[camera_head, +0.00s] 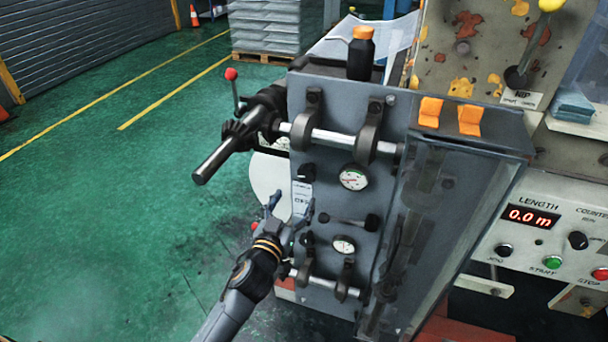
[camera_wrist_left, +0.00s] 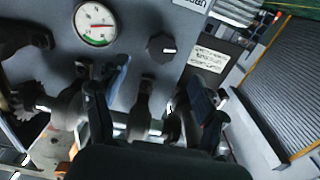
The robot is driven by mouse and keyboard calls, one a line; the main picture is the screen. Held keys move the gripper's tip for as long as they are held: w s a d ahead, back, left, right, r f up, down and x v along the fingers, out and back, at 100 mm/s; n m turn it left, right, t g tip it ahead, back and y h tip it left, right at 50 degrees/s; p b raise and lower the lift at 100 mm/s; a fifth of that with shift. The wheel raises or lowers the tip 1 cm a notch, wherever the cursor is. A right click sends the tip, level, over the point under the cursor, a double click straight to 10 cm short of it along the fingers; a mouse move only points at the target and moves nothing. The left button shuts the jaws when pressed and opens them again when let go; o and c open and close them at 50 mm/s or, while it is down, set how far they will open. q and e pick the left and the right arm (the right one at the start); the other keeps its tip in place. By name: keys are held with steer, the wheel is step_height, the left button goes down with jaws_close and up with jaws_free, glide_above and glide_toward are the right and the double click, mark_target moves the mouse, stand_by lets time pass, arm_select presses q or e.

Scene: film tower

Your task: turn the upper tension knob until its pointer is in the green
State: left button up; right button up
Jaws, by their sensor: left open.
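The upper tension knob (camera_head: 306,172) is a small black knob on the grey panel, left of the upper round dial (camera_head: 353,178). In the left wrist view a black knob with a white mark (camera_wrist_left: 161,46) sits beside a white dial with red and green marks (camera_wrist_left: 95,23). My left gripper (camera_head: 290,207) is open and empty in front of the panel, below and left of the upper knob. In the left wrist view its open fingers (camera_wrist_left: 152,105) are apart from the knob. My right gripper is not in view.
A roller shaft in brackets (camera_head: 330,136) crosses above the upper dial. A lower dial (camera_head: 344,245) and lower black knob (camera_head: 308,240) are below. A clear guard (camera_head: 430,220) stands at the right. The green floor at the left is open.

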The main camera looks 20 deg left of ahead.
mark_target(306, 177)
arm_select(q)
steer(key=w, duration=0.8)
steer(key=shift+f, duration=0.1)
steer(key=shift+w, duration=0.75)
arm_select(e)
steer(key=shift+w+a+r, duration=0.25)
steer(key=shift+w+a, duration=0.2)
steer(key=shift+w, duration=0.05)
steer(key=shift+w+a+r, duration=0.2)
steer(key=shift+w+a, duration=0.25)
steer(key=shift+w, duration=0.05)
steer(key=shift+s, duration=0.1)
arm_select(q)
steer(key=shift+c, duration=0.2)
steer(key=c, duration=1.1)
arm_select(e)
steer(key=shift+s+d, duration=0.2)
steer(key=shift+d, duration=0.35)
